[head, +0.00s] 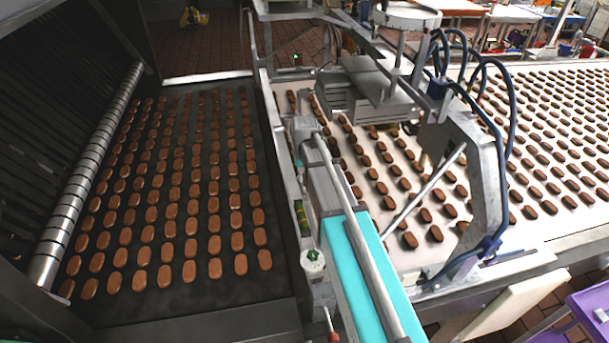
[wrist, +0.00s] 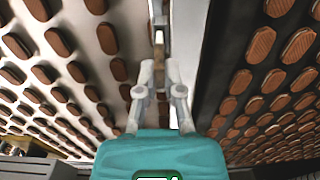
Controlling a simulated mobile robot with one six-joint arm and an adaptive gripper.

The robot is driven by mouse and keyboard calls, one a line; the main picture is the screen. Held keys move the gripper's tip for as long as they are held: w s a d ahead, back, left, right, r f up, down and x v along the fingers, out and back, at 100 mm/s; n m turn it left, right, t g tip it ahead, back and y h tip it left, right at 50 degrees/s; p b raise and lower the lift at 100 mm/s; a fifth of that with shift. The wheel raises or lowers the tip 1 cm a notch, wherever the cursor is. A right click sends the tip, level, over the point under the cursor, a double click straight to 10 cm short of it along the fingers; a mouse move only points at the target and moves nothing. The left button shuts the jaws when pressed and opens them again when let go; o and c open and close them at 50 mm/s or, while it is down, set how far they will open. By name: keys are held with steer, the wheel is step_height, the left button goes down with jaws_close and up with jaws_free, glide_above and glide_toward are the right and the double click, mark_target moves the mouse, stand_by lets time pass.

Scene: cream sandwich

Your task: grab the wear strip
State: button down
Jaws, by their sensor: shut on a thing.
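My gripper (wrist: 160,75) shows in the wrist view, with its two grey fingers in front of the turquoise palm. The fingers are closed on a thin, narrow strip (wrist: 159,42), which I take to be the wear strip. It lies along the gap between the two conveyors and runs away between the fingertips. Its near part is hidden by the fingers. In the head view I cannot clearly make out the fingertips or the strip, because the metal parts between the belts cover that place.
A dark belt (head: 192,304) with rows of brown biscuits is on the left in the head view. A pale belt (head: 385,232) with darker biscuits is on the right. A metal frame with blue hoses (head: 507,105) rises over the pale belt. A purple cart (head: 588,305) stands at lower right.

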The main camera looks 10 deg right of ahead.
steer(key=s+d+r+p, duration=0.2)
steer(key=s+r+p, duration=0.6)
steer(key=s, duration=0.5)
steer(key=shift+s+r, duration=0.2)
steer(key=shift+r, duration=0.45)
